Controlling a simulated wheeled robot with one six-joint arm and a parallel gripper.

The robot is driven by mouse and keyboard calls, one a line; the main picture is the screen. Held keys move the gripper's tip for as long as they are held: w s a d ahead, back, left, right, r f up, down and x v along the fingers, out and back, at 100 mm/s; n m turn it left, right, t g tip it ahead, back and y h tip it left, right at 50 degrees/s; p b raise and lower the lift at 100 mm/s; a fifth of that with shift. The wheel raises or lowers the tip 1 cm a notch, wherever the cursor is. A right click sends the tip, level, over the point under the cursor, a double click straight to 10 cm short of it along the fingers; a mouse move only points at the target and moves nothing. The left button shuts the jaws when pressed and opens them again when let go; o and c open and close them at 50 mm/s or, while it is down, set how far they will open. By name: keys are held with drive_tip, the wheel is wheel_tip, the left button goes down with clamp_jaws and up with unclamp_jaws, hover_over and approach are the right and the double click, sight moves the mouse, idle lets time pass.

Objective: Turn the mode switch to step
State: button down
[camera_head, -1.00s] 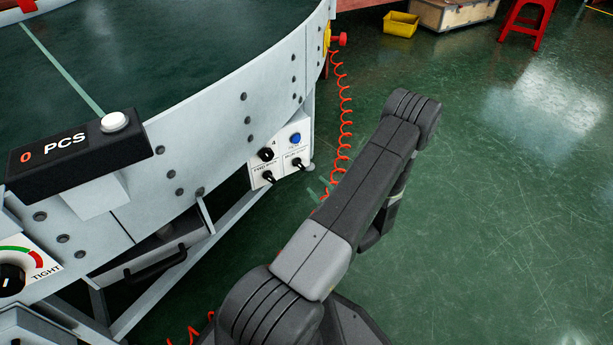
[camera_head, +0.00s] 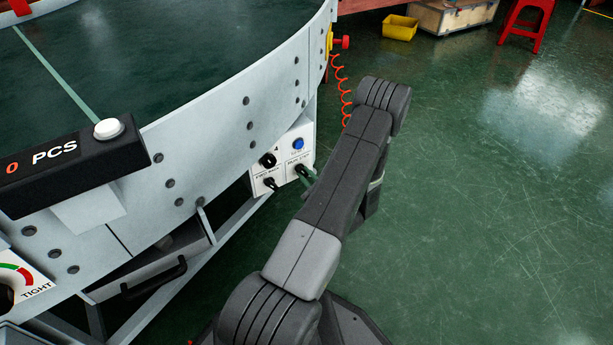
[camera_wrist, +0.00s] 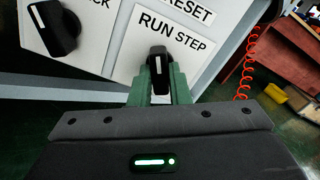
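The mode switch is a black knob (camera_wrist: 159,72) with a white pointer line, below the words RUN STEP in the wrist view. Its pointer is about upright in the picture and leans to the RUN side of the tilted label. My gripper's (camera_wrist: 160,82) two green fingers stand apart, one on each side of the knob. I cannot tell for certain whether they touch it. In the head view the switch (camera_head: 300,168) is at the lower right of the white control panel (camera_head: 285,178), and my gripper (camera_head: 308,180) reaches it, mostly hidden by my arm.
Another black knob (camera_wrist: 54,28) is left of the switch in the wrist view. A blue button (camera_head: 298,144) and black knobs share the panel. A coiled red cable (camera_head: 344,95) hangs to the right. The counter box (camera_head: 75,165) is at the left. Open green floor lies right.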

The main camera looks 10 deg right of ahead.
drive_tip(key=shift+m, duration=0.4)
drive_tip(key=m, duration=0.4)
drive_tip(key=shift+m, duration=0.4)
drive_tip(key=m+p, duration=0.1)
drive_tip(key=m, duration=0.5)
drive_tip(key=shift+m, duration=0.3)
drive_tip(key=c, duration=1.4)
unclamp_jaws()
drive_tip(key=shift+o, duration=0.2)
